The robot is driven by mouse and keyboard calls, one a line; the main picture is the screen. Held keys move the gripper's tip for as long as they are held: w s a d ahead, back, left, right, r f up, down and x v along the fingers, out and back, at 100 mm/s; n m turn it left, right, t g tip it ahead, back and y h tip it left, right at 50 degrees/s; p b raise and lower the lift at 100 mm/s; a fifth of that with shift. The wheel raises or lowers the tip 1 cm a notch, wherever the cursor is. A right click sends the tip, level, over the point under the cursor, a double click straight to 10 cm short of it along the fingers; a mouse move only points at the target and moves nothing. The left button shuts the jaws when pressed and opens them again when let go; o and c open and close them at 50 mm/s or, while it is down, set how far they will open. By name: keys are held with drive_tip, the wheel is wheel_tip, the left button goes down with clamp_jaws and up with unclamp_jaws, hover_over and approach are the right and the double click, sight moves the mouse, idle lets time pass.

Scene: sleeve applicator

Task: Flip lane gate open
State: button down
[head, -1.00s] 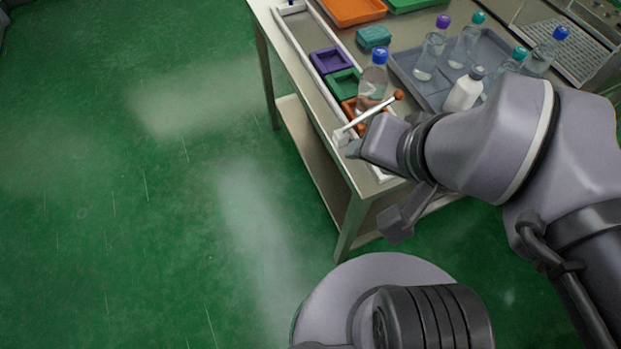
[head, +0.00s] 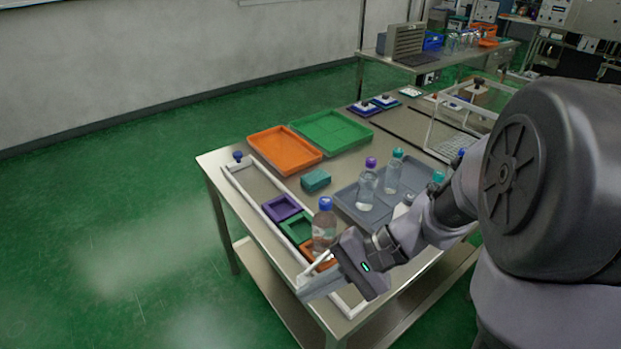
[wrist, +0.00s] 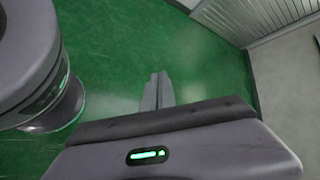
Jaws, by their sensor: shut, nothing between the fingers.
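My gripper (head: 303,287) is shut and empty at the near end of the white-railed lane (head: 246,190), by the table's front left corner. In the wrist view its fingertips (wrist: 160,76) are together over green floor. A short piece of the white lane gate (head: 322,261) shows just behind the gripper, beside the bottle's base. The rest of the gate and its orange knob are hidden, so I cannot tell its angle or whether the fingers touch it. A blue-capped bottle (head: 324,228) stands upright in the lane at the orange pad (head: 310,250).
Purple (head: 281,207) and green (head: 297,228) pads lie farther up the lane. A grey tray (head: 348,199) with several bottles stands to the right. A teal block (head: 315,180), an orange tray (head: 285,150) and a green tray (head: 331,132) are behind. Floor left of the table is clear.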

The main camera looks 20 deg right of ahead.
drive_tip(key=w+d+f+m+t+y+p, duration=0.2)
drive_tip(key=w+d+f+m+t+y, duration=0.1)
drive_tip(key=w+d+m+t, duration=0.5)
drive_tip(key=d+f+m+t+h, duration=0.2)
drive_tip(key=d+f, duration=0.1)
drive_tip(key=d, duration=0.1)
drive_tip(key=d+f+m+t+h+p, duration=0.1)
drive_tip(key=d+f+m+t+h, duration=0.1)
drive_tip(key=d, duration=0.3)
drive_tip(key=d+f+m+t+h, duration=0.1)
drive_tip(key=d+f+t+h, duration=0.1)
drive_tip(key=d+f+t, duration=0.1)
drive_tip(key=shift+s+d+f+m+t+p, duration=0.2)
drive_tip(key=shift+d+f, duration=0.15)
drive_tip(key=shift+d, duration=0.15)
drive_tip(key=shift+s+d+f+m+t+p, duration=0.1)
drive_tip(key=shift+s+d+f+m+p, duration=0.1)
drive_tip(key=shift+d+f, duration=0.25)
drive_tip(key=shift+w, duration=0.4)
drive_tip(key=b+x, duration=0.2)
drive_tip(key=x, duration=0.7)
drive_tip(key=shift+w+a, duration=0.1)
drive_tip(key=shift+a, duration=0.1)
drive_tip(key=shift+r, duration=0.2)
